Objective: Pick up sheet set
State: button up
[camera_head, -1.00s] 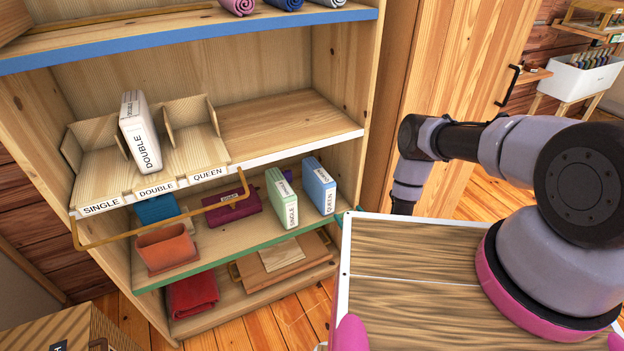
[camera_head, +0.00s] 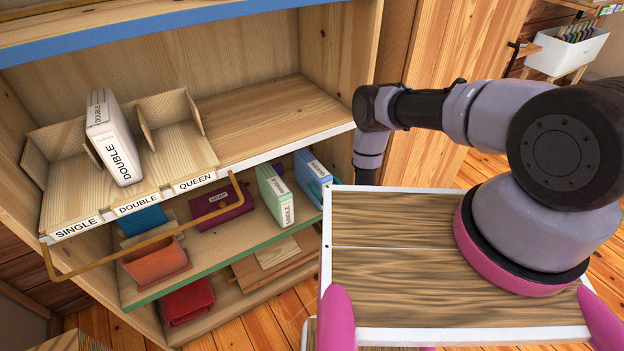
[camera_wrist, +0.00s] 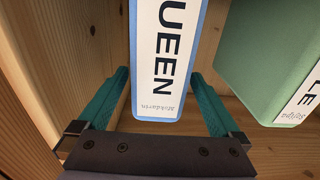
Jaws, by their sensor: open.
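A blue sheet set marked QUEEN (camera_head: 312,180) stands upright on the green-edged shelf, partly hidden by my tray. A pale green sheet set marked SINGLE (camera_head: 274,196) stands to its left. A white sheet set marked DOUBLE (camera_head: 112,140) stands in the organizer (camera_head: 188,150) above, at the DOUBLE label. In the wrist view my gripper (camera_wrist: 160,76) is open, its teal fingers either side of the blue set (camera_wrist: 166,60); I cannot tell whether they touch it. The green set (camera_wrist: 265,55) is just right of the right finger.
The organizer's SINGLE and QUEEN compartments look empty, with bare shelf to its right (camera_head: 270,115). A brass rail (camera_head: 165,235) runs before the organizer. An orange bin (camera_head: 156,262) and purple item (camera_head: 222,206) share the lower shelf. A wooden side panel flanks the blue set.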

aim_at(307, 168)
jog(key=x, duration=0.5)
jog(key=shift+f, duration=0.35)
grip_shut()
